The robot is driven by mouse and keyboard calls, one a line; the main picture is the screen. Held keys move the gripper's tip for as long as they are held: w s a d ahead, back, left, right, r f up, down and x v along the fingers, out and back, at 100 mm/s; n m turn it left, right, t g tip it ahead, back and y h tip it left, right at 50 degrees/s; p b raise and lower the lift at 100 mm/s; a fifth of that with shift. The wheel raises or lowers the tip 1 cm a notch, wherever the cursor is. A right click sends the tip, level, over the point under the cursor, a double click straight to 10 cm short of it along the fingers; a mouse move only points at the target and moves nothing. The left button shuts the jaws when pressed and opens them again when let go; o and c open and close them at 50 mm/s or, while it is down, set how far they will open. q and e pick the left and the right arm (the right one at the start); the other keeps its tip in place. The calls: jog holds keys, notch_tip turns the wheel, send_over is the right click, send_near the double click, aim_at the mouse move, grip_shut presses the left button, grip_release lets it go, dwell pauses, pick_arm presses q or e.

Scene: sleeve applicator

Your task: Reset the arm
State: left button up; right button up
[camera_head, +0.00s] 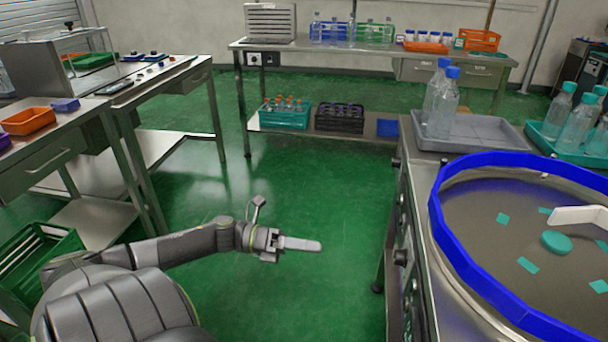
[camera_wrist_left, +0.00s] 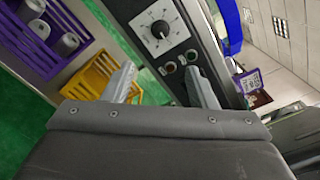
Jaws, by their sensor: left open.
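My left gripper (camera_head: 300,244) reaches in from the left at the end of my grey arm, over the open green floor. In the left wrist view its two fingers (camera_wrist_left: 160,88) stand apart with nothing between them. Beyond the fingers, that view shows a dark machine panel with a round dial (camera_wrist_left: 160,27) and small round buttons. In the head view the gripper is left of the metal machine with the blue-rimmed round table (camera_head: 437,205) and apart from it. My right gripper is in neither view.
Metal benches stand at the left, with an orange tray (camera_head: 28,121) on one. A green crate (camera_head: 38,255) is at the lower left. Clear bottles (camera_head: 440,105) stand on a grey tray (camera_head: 490,135) at the right. The left wrist view shows a yellow crate (camera_wrist_left: 88,75). The middle floor is clear.

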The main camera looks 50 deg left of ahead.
pick_arm(q)
jog(key=shift+s+a, duration=0.2)
jog(key=shift+a, duration=0.1)
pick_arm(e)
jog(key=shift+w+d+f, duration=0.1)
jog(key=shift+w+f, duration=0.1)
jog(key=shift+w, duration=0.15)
